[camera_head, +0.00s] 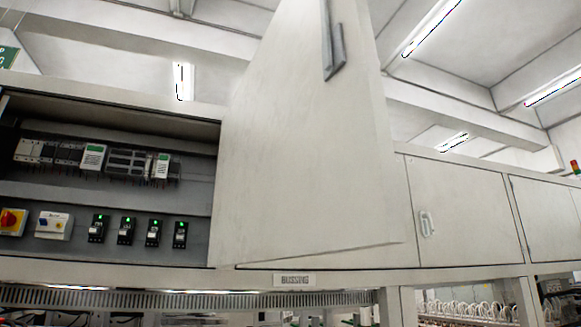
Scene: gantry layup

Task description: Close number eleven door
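A large pale cabinet door (300,160) stands swung open in the middle of the view, out from the cabinet front. A grey bar-shaped handle (334,50) is on its upper part, near the top of the frame. The door's top is cut off by the frame. No number eleven is readable on it. To its left, the open cabinet bay (110,195) shows its inside. My gripper is not in view.
Inside the bay are electrical modules (93,157), a red and yellow rotary switch (12,221) and several small black units with green lights (126,229). At the right is a shut door (465,215) with a white handle (427,223). A blurred label plate (295,279) is on the rail below.

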